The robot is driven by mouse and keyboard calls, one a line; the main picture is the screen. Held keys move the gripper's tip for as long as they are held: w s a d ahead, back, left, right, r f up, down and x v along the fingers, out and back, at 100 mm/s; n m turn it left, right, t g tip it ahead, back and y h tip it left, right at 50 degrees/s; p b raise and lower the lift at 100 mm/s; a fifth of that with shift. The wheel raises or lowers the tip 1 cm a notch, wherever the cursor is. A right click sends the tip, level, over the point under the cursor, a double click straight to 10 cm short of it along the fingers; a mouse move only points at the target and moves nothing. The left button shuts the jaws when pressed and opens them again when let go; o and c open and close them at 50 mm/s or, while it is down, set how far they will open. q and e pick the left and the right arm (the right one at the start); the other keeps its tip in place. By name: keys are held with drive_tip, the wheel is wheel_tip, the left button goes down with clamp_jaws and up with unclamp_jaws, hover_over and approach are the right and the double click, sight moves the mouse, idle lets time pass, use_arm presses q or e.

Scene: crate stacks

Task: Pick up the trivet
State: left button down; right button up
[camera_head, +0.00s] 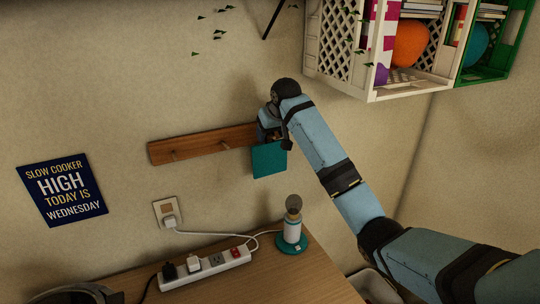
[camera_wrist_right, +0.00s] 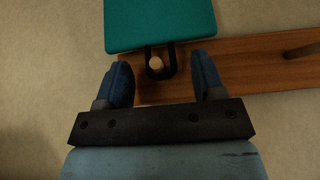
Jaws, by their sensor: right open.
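The trivet (camera_head: 269,159) is a teal square hanging on the wall at the right part of a wooden peg rail (camera_head: 200,145). My right gripper (camera_head: 273,134) is at the rail, just above the trivet. In the right wrist view its two blue fingers (camera_wrist_right: 164,82) are open, one on each side of the loop, with nothing gripped. The arm hides part of the rail's right end in the head view. My left gripper is not in view.
Below is a wooden table (camera_head: 310,280) with a power strip (camera_head: 205,267) and a white bottle-like object on a teal base (camera_head: 292,225). Crates (camera_head: 385,93) with balls and books are at the upper right. A blue sign (camera_head: 62,190) is on the wall.

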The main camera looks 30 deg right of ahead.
drive_tip(key=shift+w+f, duration=0.3)
drive_tip(key=shift+f, duration=0.2)
drive_tip(key=shift+s+r, duration=0.1)
drive_tip(key=shift+c, duration=0.2)
clamp_jaws()
